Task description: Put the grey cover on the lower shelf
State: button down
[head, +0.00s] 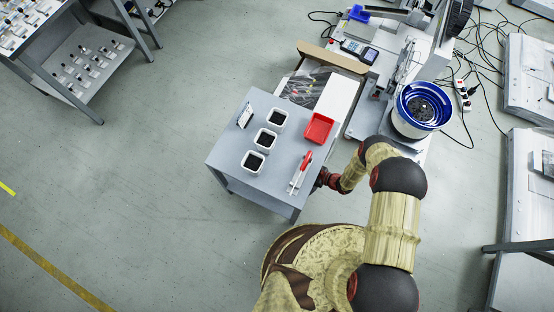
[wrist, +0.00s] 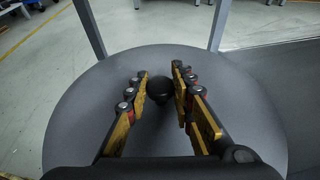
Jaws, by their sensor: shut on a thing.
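The grey cover (wrist: 75,115) fills much of the wrist view as a wide, rounded grey disc with a black knob (wrist: 159,88) near its middle. My gripper (wrist: 160,86) is shut on the knob, with one finger on each side of it. In the head view my arm reaches to the right edge of the grey table (head: 228,150); the gripper's fingers and the cover are hidden there. A grey surface (wrist: 290,75) shows beyond the cover at the right; I cannot tell whether it is the lower shelf or whether the cover touches it.
White bins (head: 253,162) with dark contents, a red tray (head: 318,128) and a red-and-white tool (head: 301,172) are on the tabletop. Table legs (wrist: 218,25) rise behind the cover. A bench with a blue bowl feeder (head: 423,106) stands right.

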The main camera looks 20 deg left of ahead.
jog(key=a+f+b, duration=0.1)
jog(key=a+f, duration=0.2)
jog(key=a+f+b, duration=0.2)
jog(key=a+f, duration=0.2)
jog(key=shift+w+a+b, duration=0.15)
jog(key=shift+b, duration=0.15)
jog(key=shift+a+f+b, duration=0.15)
jog(key=shift+f+b, duration=0.55)
jog(key=shift+f, duration=0.8)
jog(key=shift+f, duration=0.1)
jog(key=c, duration=1.5)
grip_release()
jog(key=shift+c, duration=0.2)
jog(key=p+v, duration=0.3)
jog(key=v, duration=0.8)
jog(key=shift+d+r, duration=0.25)
jog(key=shift+d, duration=0.25)
